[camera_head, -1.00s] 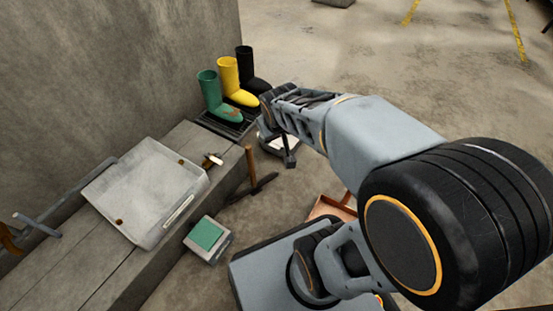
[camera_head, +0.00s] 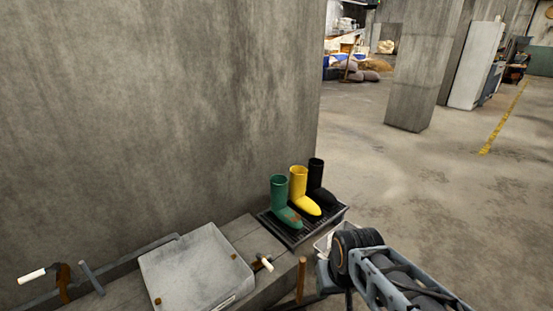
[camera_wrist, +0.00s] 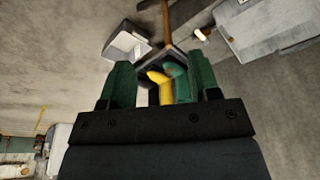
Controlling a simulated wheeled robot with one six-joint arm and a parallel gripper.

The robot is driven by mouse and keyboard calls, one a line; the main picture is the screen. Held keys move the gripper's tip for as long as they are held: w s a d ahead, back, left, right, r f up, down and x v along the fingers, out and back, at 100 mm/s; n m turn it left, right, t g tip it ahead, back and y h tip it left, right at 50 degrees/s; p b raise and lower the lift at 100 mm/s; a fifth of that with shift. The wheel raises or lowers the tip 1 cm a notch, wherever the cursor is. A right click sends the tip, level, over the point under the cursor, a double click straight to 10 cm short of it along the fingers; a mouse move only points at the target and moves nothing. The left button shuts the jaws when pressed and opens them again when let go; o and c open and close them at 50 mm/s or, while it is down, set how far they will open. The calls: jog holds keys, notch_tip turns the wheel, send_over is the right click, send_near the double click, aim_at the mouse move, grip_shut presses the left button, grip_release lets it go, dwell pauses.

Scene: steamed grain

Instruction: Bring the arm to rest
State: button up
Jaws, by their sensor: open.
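My arm reaches in from the lower right of the head view, its wrist end just right of the boot rack. My gripper (camera_wrist: 160,64) shows in the wrist view with its two green fingers apart and nothing held between them. The yellow boot (camera_wrist: 164,88) and a green boot (camera_wrist: 178,74) appear beyond the gap, farther off. In the head view the fingers are not clearly visible.
Green (camera_head: 280,199), yellow (camera_head: 300,189) and black boots (camera_head: 317,180) stand on a dark rack (camera_head: 333,214) at the ledge's end. Open floor (camera_head: 440,210) lies to the right.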

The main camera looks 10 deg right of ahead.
jog(key=w+p+v, duration=0.3)
jog(key=p+v, duration=0.8)
jog(key=v, duration=0.1)
jog(key=w+r+p+v, duration=0.1)
jog(key=w+p+v, duration=0.2)
jog(key=p+v, duration=0.9)
jog(key=w+r+p+v, duration=0.1)
jog(key=w+p+v, duration=0.2)
jog(key=p+v, duration=0.8)
notch_tip(320, 180, up, 2)
jog(key=shift+s+a+r+t+p, duration=0.1)
jog(key=shift+s+a+t+p, duration=0.05)
jog(key=shift+s+t+p, duration=0.3)
